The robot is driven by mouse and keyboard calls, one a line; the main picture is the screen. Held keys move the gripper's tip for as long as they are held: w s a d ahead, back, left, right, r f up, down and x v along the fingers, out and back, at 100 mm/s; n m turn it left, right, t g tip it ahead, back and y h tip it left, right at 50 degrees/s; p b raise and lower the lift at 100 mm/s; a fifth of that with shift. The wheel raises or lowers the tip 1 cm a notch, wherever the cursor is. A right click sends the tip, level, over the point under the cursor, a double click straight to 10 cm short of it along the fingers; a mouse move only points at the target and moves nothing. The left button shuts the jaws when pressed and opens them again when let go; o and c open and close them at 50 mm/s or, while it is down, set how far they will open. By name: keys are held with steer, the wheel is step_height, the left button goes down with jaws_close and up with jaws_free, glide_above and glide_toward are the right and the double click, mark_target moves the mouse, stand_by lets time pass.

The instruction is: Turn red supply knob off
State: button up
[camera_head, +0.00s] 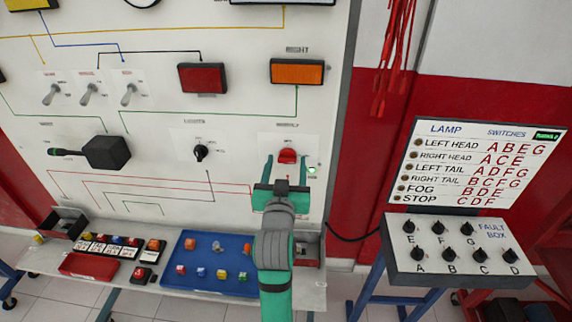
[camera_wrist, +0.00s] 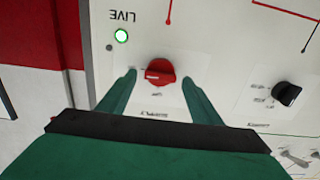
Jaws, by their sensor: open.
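The red supply knob (camera_head: 287,156) sits on the lower right of the white panel, on a small white label plate. A lit green lamp (camera_head: 312,170) is at its lower right in the head view. The knob also shows in the wrist view (camera_wrist: 160,72), with the green lamp marked LIVE (camera_wrist: 121,36) at its upper left. My gripper (camera_head: 287,158) is open, with its two green fingers on either side of the knob. In the wrist view the fingers (camera_wrist: 160,82) stand apart from the knob, with gaps on both sides.
A black rotary knob (camera_head: 201,152) is left of the red knob. Toggle switches (camera_head: 90,94) and a black lever box (camera_head: 106,152) are farther left. Below, a shelf (camera_head: 150,283) holds a blue tray (camera_head: 196,286). A fault box (camera_head: 447,262) stands at right.

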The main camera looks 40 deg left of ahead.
steer(key=shift+w+a, duration=0.1)
steer(key=shift+w, duration=0.05)
steer(key=shift+c, duration=0.4)
steer(key=c, duration=1)
